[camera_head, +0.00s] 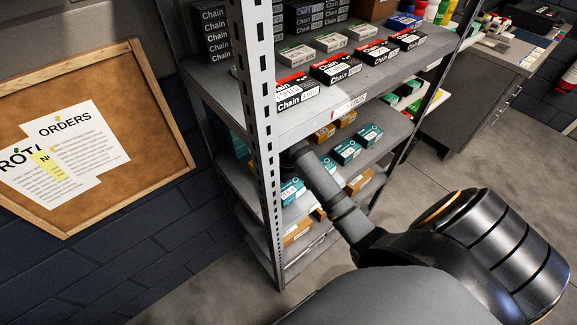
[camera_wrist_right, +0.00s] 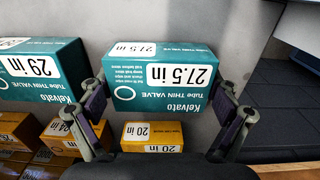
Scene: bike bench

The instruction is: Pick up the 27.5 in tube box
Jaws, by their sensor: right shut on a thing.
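The 27.5 in tube box (camera_wrist_right: 150,95) is teal and white and shows in the middle of the right wrist view, its label upside down there. My right gripper (camera_wrist_right: 163,88) has one finger against each side of the box and is shut on it. In the head view my right arm reaches into the shelf rack, and the gripper end is mostly hidden behind the front post, so the held box cannot be made out there. Whether the box still rests on the shelf is hard to tell. My left gripper is not in view.
A teal 29 in box (camera_wrist_right: 45,68) stands left of the held box. Orange 20 in boxes (camera_wrist_right: 152,137) and a 24 in box (camera_wrist_right: 60,130) lie lower. The rack's perforated post (camera_head: 266,150) and the shelf with chain boxes (camera_head: 335,68) are close to my arm.

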